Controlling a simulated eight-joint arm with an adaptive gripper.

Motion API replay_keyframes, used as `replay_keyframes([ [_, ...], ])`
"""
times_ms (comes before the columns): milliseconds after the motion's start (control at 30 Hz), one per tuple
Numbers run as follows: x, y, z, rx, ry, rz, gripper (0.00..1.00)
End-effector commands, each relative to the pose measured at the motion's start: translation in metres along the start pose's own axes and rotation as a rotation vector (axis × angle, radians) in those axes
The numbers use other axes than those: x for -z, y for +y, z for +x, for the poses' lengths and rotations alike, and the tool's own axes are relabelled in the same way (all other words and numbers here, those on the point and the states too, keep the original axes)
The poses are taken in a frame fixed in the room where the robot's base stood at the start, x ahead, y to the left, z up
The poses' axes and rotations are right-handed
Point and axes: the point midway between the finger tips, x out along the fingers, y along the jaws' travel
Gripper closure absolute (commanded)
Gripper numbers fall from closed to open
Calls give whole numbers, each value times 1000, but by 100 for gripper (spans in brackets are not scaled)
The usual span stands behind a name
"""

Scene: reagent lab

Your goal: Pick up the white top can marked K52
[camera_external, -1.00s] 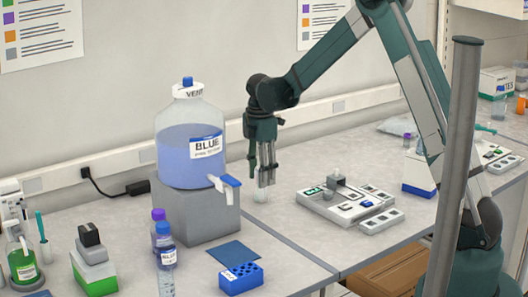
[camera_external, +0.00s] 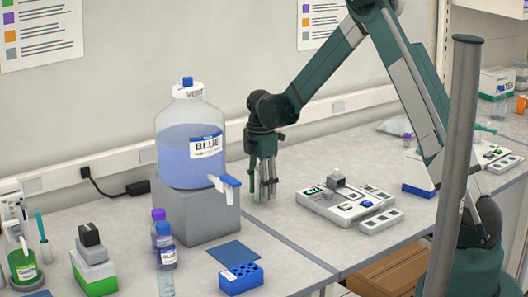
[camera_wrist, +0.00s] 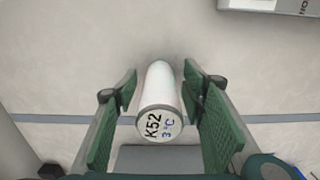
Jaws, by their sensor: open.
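The white top can marked K52 (camera_wrist: 161,122) stands upright between the two green finger pads of my gripper (camera_wrist: 160,90) in the wrist view. In the external view my gripper (camera_external: 264,194) points straight down, low over the bench, to the right of the grey block. The can is mostly hidden behind the fingers there. My gripper is open and holds nothing.
A blue-liquid carboy (camera_external: 192,150) with a spigot stands on a grey block (camera_external: 200,215) just left of my gripper. A grey device (camera_external: 348,200) with buttons lies to the right. A blue rack (camera_external: 241,278) and bottles (camera_external: 164,240) stand in front.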

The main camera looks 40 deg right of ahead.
Motion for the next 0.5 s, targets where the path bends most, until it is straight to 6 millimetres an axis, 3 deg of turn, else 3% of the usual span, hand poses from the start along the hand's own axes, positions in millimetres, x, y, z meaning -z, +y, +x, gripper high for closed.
replay_keyframes([
  [500, 0, 0, 0, 0, 0, 0, 59],
])
